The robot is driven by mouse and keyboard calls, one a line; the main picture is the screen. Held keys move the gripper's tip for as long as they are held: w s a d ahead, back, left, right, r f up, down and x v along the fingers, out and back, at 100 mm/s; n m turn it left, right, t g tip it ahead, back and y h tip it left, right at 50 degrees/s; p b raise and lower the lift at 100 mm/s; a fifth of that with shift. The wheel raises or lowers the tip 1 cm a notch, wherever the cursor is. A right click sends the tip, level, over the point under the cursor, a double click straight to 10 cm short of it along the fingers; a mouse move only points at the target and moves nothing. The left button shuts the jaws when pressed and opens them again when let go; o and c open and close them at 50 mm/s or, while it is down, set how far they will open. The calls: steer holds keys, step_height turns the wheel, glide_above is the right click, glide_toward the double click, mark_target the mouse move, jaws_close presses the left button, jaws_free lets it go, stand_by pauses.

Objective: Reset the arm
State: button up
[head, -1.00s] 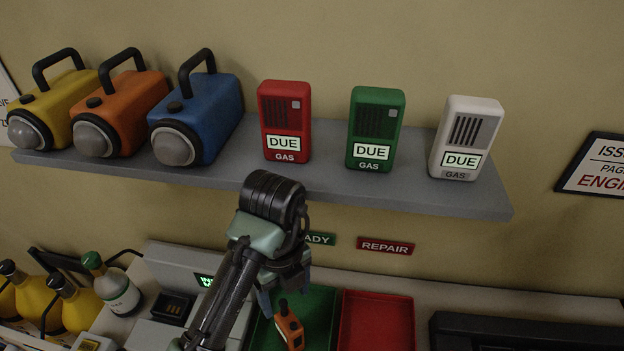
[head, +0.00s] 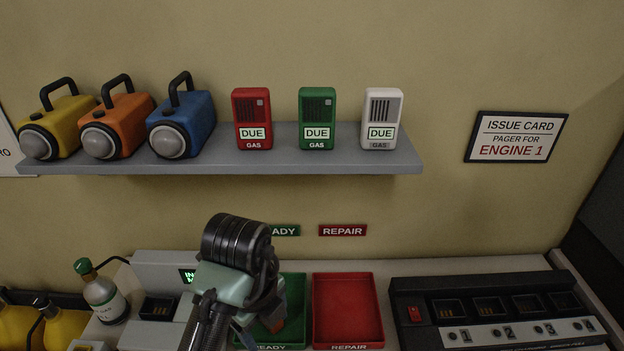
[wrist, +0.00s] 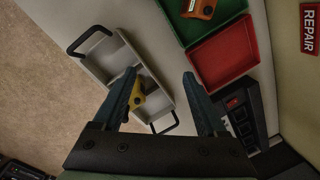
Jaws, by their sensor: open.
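My gripper (wrist: 159,74) is open in the wrist view, with nothing between its two fingers. Below it is a grey carrier tray (wrist: 97,49) with black handles and a yellow device (wrist: 137,97) inside, partly covered by a finger. An orange pager (wrist: 199,8) lies in the green tray in the wrist view, apart from the fingers. The red REPAIR tray (head: 347,312) beside it is empty.
A shelf (head: 300,160) on the wall holds several lamps and red, green and white gas detectors marked DUE. A black charger bank (head: 490,312) stands right of the trays. A bottle (head: 104,298) stands at left. An issue card (head: 516,137) reads ENGINE 1.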

steer(key=w+d+r+n+t+h, duration=0.1)
steer(key=w+d+r+n+t, duration=0.35)
steer(key=w+d, duration=0.2)
steer(key=w+d+r+n+t+h, duration=0.1)
steer(key=w+d+r+n+t, duration=0.1)
steer(key=r+n+t, duration=0.35)
steer(key=w+d+r+n+t, duration=0.2)
steer(key=d+r+n, duration=0.1)
steer(key=r+n, duration=0.5)
steer(key=s+a+r+n+t+y, duration=0.1)
steer(key=s+r+t, duration=0.5)
steer(key=r, duration=1)
steer(key=s+a+r+n+t+y+b, duration=0.1)
steer(key=s+a+r+n+t, duration=0.2)
steer(key=s+r+n+t, duration=0.3)
steer(key=s+r+t, duration=0.1)
steer(key=s+r, duration=0.3)
steer(key=r, duration=0.6)
steer(key=shift+r+n+t, duration=0.15)
steer(key=shift+n+t, duration=0.15)
steer(key=shift+s, duration=0.15)
